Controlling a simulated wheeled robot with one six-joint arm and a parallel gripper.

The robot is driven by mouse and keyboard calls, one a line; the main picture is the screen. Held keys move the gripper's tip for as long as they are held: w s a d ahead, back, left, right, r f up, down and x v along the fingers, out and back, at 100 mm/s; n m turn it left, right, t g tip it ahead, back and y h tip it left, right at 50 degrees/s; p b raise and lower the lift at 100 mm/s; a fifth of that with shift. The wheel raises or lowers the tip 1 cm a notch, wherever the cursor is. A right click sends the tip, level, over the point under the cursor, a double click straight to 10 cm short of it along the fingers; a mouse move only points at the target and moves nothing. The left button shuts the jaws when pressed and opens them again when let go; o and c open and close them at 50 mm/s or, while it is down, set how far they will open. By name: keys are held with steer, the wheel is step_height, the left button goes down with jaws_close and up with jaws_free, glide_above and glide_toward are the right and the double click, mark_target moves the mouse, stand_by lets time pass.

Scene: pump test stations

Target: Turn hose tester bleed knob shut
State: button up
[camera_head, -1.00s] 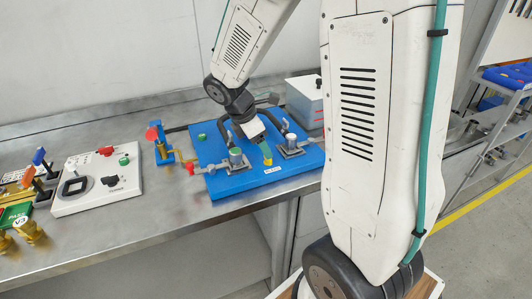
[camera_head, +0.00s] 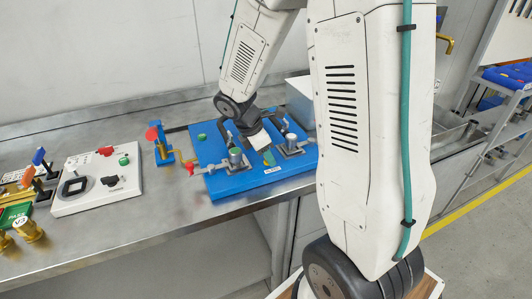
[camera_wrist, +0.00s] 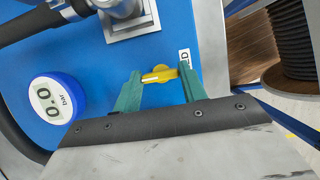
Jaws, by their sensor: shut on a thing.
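The hose tester is a blue base plate (camera_head: 235,183) on the metal bench, with metal fittings and black hoses on top. Its bleed knob is yellow with a pale stripe (camera_wrist: 160,74), beside a white label (camera_wrist: 184,58) with only its last letters showing. My gripper (camera_wrist: 158,88) has green fingers, one at each end of the knob, and is shut on it. In the head view my gripper (camera_head: 268,157) points down over the plate, and the knob is too small to make out. A round blue-rimmed gauge (camera_wrist: 55,101) reads 0.0 bar.
A metal hose fitting (camera_wrist: 128,12) stands close to my fingers. A white switch box (camera_head: 95,180), a red-topped valve stand (camera_head: 158,143) and brass fittings (camera_head: 28,229) are to the left. A grey box (camera_head: 301,98) stands behind. Open bench lies in front of the white box.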

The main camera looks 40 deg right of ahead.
steer(key=m+g, duration=0.1)
steer(key=m, duration=0.3)
steer(key=shift+w+m+g+y, duration=0.2)
steer(key=shift+m+g+y, duration=0.2)
steer(key=m+g+y, duration=0.1)
steer(key=m, duration=0.3)
steer(key=shift+d+m, duration=0.15)
steer(key=shift+m, duration=0.15)
steer(key=m+y, duration=0.2)
steer(key=m, duration=0.2)
steer(key=shift+w+d, duration=0.1)
steer(key=shift+d, duration=0.05)
steer(key=shift+d+m+y, duration=0.1)
steer(key=shift+m+y, duration=0.8)
steer(key=shift+m, duration=1.4)
steer(key=o, duration=1)
steer(key=shift+r, duration=0.1)
